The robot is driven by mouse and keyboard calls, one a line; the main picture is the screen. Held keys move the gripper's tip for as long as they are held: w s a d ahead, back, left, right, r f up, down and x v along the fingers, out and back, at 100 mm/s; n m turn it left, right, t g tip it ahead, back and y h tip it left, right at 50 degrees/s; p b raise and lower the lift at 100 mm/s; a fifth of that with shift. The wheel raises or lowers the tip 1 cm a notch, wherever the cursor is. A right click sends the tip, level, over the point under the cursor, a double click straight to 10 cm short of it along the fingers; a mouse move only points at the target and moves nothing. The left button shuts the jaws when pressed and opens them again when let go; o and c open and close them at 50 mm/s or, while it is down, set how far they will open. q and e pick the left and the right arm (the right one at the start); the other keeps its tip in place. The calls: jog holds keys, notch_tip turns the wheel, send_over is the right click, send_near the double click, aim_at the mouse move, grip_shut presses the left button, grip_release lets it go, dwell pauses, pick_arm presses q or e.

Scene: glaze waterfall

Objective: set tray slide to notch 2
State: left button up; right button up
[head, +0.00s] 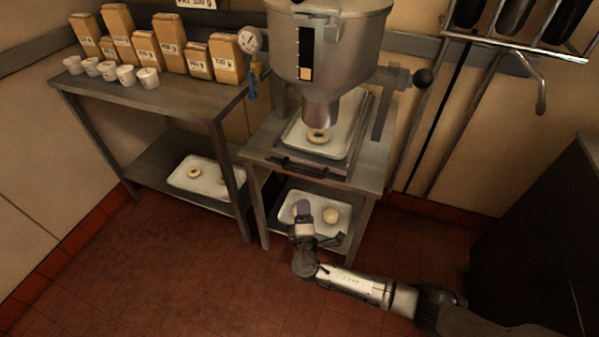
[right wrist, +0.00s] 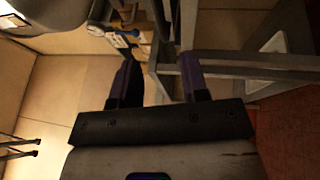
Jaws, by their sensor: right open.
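The tray slide (head: 352,163) sits on the metal stand under the hopper's nozzle, with a dark handle (head: 308,169) along its front edge. A pale tray (head: 299,139) lies on it, with one ring doughnut (head: 318,136) below the nozzle. Notch marks are too small to make out. My right gripper (head: 304,208) is in front of the stand, lower in the picture than the handle and apart from it. In the right wrist view its two purple-grey fingers (right wrist: 160,82) are spread, with nothing held between them. My left gripper is out of view.
The hopper (head: 345,45) stands above the slide, with a black-knobbed lever (head: 424,78) at its right. A lower tray (head: 285,207) with doughnuts is behind my gripper. A side table (head: 150,97) holds bags and cups. Open floor lies front left; a dark cabinet (head: 530,240) is at right.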

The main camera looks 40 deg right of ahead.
aim_at(301, 170)
jog(key=b+x, duration=0.2)
jog(key=x, duration=1)
jog(key=shift+b, duration=0.35)
jog(key=shift+w+d+r, duration=0.1)
jog(key=shift+w+d, duration=0.3)
jog(key=shift+w, duration=0.2)
grip_shut()
